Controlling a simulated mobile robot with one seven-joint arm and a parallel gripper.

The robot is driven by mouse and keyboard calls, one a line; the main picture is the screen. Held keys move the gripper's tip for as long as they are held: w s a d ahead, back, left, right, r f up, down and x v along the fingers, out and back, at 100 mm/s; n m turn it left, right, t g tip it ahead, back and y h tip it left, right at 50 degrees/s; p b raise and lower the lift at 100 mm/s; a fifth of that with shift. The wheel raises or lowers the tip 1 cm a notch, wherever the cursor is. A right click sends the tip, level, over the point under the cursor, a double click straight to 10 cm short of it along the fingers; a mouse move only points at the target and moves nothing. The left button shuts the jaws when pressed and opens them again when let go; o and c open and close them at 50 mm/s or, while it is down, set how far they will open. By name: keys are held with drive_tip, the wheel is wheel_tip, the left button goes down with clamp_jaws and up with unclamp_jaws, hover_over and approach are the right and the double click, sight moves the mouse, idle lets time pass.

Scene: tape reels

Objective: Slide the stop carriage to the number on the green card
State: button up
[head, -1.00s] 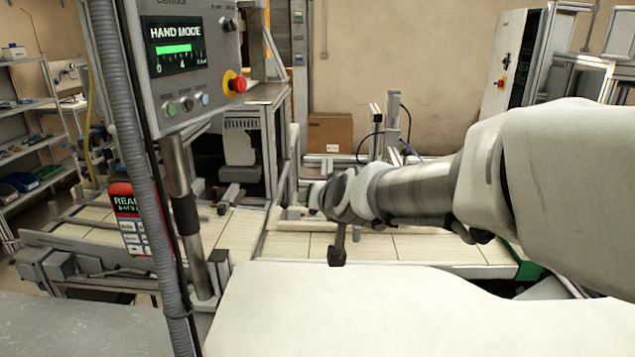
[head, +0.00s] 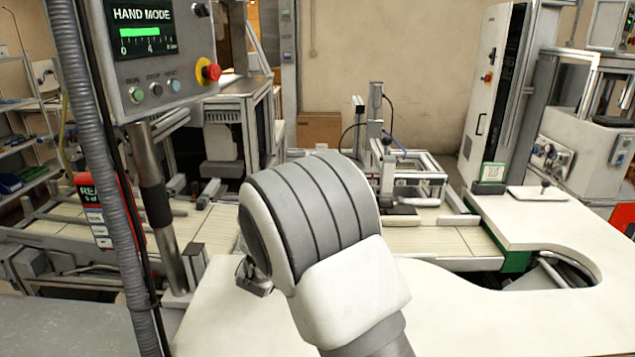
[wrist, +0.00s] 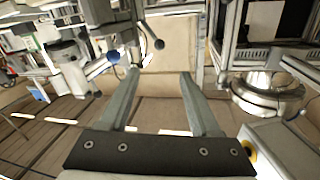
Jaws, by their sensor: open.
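A small card with a green border (head: 493,172) stands upright on a dark block at the right side of the head view. Its number is too small to read. I cannot pick out the stop carriage for certain. A small dark knob (head: 545,187) stands on a pale plate right of the card. My gripper is mostly hidden behind my arm in the head view, with only a grey part (head: 252,278) showing at the left. In the wrist view my gripper (wrist: 160,73) is open, with nothing between its two fingers.
A pale worktop (head: 480,310) with a curved cut-out spreads in front. A control panel (head: 160,60) reading HAND MODE, with a red stop button (head: 211,73), stands at the left. A metal frame fixture (head: 410,180) stands on the conveyor (head: 425,240) behind my arm.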

drive_tip(key=w+d, duration=0.3)
drive_tip(key=w, duration=1.4)
drive_tip(key=shift+d, duration=0.2)
drive_tip(key=shift+c, duration=0.3)
clamp_jaws()
drive_tip(key=shift+a, duration=0.1)
idle(0.6)
